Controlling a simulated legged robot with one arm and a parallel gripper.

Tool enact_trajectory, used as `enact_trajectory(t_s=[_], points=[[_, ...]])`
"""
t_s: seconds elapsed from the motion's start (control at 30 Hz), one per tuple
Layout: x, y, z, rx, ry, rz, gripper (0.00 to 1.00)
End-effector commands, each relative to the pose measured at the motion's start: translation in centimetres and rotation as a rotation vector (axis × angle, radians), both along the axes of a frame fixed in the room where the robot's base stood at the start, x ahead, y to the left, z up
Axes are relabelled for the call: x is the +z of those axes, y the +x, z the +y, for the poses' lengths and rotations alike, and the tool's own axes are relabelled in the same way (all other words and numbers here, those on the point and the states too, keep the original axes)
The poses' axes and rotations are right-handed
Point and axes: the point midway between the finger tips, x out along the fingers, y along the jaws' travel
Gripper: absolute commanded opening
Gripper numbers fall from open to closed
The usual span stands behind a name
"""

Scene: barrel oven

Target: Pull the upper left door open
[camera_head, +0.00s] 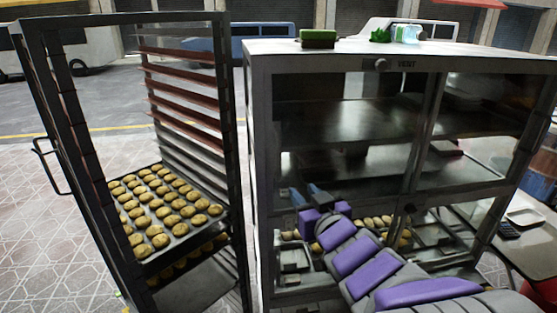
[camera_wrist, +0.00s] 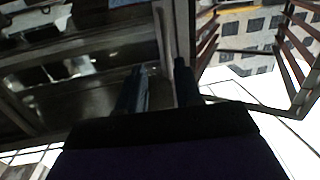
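The metal cabinet (camera_head: 259,150) stands at the center right in the head view, with glazed doors and shelves behind them. Its upper left door (camera_head: 345,125) looks shut, with dark glass in a metal frame. My gripper (camera_head: 308,195) is in front of this door's lower left part, and its two blue fingers point up. In the wrist view the fingers (camera_wrist: 158,78) are apart, so it is open. A pale upright strip (camera_wrist: 164,35) of the cabinet shows beyond the gap. I cannot tell whether the fingers touch it. No handle shows clearly on the upper left door.
A tall rack (camera_head: 235,150) with trays of cookies (camera_head: 165,205) stands close left of the cabinet, leaving a narrow gap. A side table (camera_head: 530,245) is at the right. Paved floor (camera_head: 40,220) is clear at left.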

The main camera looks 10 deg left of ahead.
Motion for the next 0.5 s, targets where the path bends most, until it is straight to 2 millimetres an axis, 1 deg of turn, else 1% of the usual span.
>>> enact_trajectory(t_s=[0.3,0.5], points=[[-0.2,-1.7,-0.9,-0.001,0.000,-0.001,0.35],[0.0,-1.9,-1.1,0.000,-0.001,0.000,0.35]])
